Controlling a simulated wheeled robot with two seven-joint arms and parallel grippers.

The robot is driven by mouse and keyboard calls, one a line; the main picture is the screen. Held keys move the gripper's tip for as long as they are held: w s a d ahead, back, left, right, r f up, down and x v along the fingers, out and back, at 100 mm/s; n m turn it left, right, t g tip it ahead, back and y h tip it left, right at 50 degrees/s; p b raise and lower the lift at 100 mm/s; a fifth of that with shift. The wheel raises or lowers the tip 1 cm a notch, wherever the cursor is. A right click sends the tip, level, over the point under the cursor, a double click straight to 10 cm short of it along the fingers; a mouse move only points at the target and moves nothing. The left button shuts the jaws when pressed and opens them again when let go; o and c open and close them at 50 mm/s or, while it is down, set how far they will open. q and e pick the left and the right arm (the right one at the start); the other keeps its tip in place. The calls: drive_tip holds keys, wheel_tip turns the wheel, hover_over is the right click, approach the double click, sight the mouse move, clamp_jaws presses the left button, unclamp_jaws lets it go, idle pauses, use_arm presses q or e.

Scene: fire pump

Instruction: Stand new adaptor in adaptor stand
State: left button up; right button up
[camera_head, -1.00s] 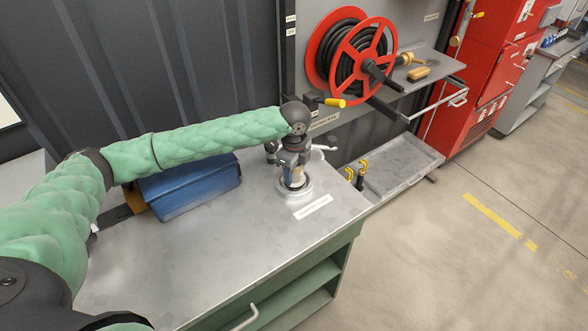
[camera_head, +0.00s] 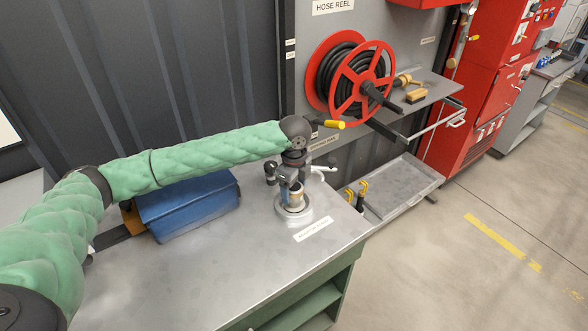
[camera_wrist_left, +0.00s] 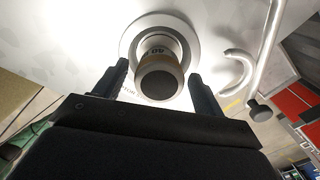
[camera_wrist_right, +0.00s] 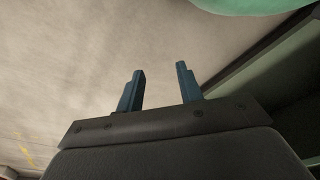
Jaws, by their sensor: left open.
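The adaptor (camera_head: 296,198), a short cylinder with a tan band and dark top, stands upright in the round pale adaptor stand (camera_head: 294,217) near the bench's right end. In the left wrist view the adaptor (camera_wrist_left: 160,80) sits inside the ring of the stand (camera_wrist_left: 127,42). My left gripper (camera_head: 291,189) is above it, pointing down. Its open fingers (camera_wrist_left: 157,76) are on either side of the adaptor, with visible gaps. My right gripper (camera_wrist_right: 159,76) is open and empty over bare floor; it is not visible in the head view.
A blue box (camera_head: 188,207) lies on the metal bench (camera_head: 200,275) left of the stand. A pale hooked pipe (camera_wrist_left: 262,65) is beside the stand. A red hose reel (camera_head: 350,80) and a shelf (camera_head: 420,95) are behind. The bench front is clear.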

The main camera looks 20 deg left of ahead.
use_arm(q)
wheel_tip(320, 180, up, 10)
drive_tip(key=b, duration=0.3)
drive_tip(key=shift+r, duration=0.2)
use_arm(e)
wheel_tip(320, 180, up, 8)
drive_tip(key=w+a, duration=0.1)
drive_tip(key=w, duration=0.1)
drive_tip(key=shift+a+r+g, duration=0.15)
drive_tip(key=shift+a+g, duration=0.15)
use_arm(q)
drive_tip(key=shift+r, duration=0.1)
